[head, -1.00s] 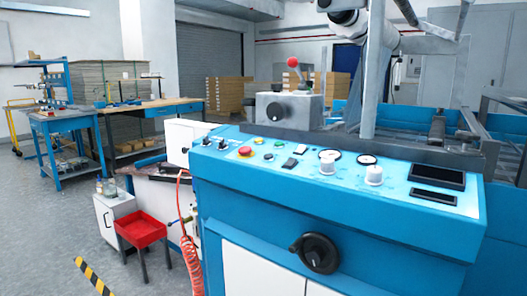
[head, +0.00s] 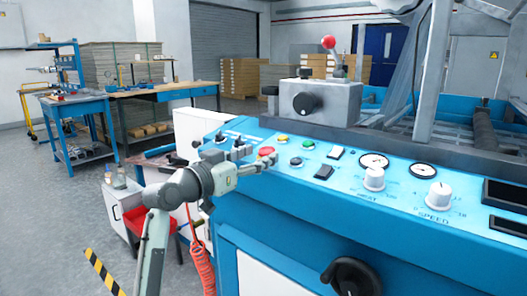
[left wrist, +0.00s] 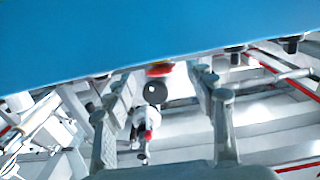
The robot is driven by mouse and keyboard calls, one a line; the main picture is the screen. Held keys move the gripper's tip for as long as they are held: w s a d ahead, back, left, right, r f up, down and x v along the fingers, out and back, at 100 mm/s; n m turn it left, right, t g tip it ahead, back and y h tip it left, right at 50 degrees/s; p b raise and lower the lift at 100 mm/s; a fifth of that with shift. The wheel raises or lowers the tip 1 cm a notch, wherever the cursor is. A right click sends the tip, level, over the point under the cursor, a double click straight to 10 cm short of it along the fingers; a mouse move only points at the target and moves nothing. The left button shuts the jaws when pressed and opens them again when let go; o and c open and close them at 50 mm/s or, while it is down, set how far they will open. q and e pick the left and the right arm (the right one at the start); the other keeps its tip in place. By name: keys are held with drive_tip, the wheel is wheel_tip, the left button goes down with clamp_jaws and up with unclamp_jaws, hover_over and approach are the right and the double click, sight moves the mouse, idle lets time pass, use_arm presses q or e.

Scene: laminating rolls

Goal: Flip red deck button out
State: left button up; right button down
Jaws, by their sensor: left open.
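The red deck button (head: 266,151) sits on the sloped blue control deck (head: 395,208), near its left part. My left gripper (head: 257,158) reaches in from the left, low over the deck, with its fingers right by the button and partly covering it. In the left wrist view the left gripper (left wrist: 165,92) is open, its two fingers spread apart. My right gripper is not in view.
A green button (head: 308,144), a yellow button (head: 282,140), black switches (head: 324,172) and white knobs (head: 374,179) stand close on the deck. A grey box (head: 319,101) with a red-balled lever is behind. A black handwheel (head: 355,277) sticks out in front.

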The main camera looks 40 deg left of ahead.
use_arm(q)
drive_tip(key=shift+w, duration=1.15)
drive_tip(key=shift+c, duration=0.2)
clamp_jaws()
